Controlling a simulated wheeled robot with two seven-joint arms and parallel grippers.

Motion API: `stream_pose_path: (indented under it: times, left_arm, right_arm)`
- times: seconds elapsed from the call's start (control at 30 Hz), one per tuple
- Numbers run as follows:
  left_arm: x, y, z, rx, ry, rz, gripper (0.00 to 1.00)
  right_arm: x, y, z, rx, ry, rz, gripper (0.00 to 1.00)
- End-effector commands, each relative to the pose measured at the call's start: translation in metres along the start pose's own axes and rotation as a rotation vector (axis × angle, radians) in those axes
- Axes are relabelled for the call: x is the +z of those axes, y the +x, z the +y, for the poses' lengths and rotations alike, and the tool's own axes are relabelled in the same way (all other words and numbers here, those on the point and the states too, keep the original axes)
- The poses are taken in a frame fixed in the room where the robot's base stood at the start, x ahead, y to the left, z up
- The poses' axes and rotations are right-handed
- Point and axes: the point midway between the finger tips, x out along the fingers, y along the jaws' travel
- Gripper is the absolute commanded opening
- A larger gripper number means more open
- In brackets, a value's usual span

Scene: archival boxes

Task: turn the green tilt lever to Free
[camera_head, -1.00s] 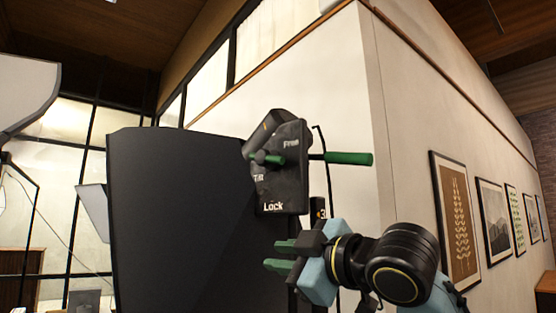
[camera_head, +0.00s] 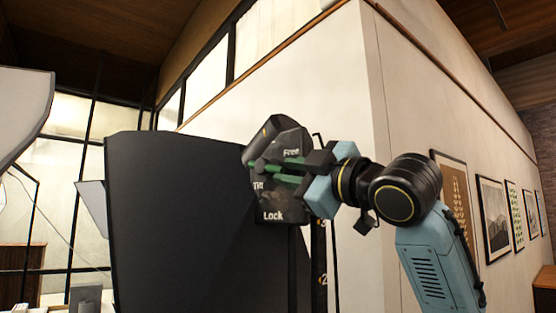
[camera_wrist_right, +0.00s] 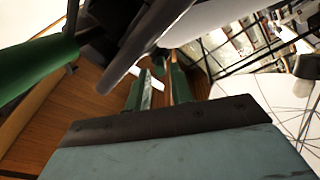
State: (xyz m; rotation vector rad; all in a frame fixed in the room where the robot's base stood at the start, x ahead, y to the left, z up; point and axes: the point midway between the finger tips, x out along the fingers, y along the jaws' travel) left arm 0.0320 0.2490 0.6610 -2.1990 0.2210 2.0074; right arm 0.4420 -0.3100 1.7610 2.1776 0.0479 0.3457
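The dark tilt plate (camera_head: 268,203) stands at the centre of the head view, with the words Free at its top, Tilt at its left and Lock at its bottom. The short green tilt lever (camera_head: 259,163) shows beside the word Tilt, partly covered by my right gripper. My right gripper (camera_head: 282,172) has its green fingers in front of the plate, close to the lever. In the wrist view its fingers (camera_wrist_right: 160,84) are apart, and a dark green end (camera_wrist_right: 160,58) shows just past the fingertips. I cannot tell whether they touch it. My left gripper is not in view.
A large black panel (camera_head: 180,220) stands left of the plate. A thick green handle (camera_wrist_right: 32,68) is close beside the gripper in the wrist view. A pale wall corner (camera_head: 360,100) rises behind, with framed pictures (camera_head: 491,218) at the right.

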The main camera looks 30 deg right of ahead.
Motion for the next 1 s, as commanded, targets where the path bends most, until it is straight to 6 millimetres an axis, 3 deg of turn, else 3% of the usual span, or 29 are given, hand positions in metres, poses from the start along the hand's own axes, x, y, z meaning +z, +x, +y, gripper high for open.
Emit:
stream_pose_path:
  times: [0.1,0.23,0.6,0.8,1.0]
  left_arm:
    - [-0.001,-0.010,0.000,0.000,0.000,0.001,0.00]
    - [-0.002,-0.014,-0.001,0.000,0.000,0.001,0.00]
    - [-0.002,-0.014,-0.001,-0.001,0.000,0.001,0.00]
    - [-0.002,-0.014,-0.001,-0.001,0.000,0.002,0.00]
    - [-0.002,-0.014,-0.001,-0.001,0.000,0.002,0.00]
  right_arm:
    - [-0.001,0.020,0.001,-0.003,0.003,-0.001,0.22]
    - [0.000,0.032,0.001,-0.001,0.001,-0.001,0.22]
    - [0.000,0.038,-0.001,0.001,0.000,0.000,0.22]
    - [0.000,0.037,-0.001,0.000,0.000,0.000,0.00]
    - [-0.001,0.037,0.001,-0.013,0.000,-0.009,0.00]
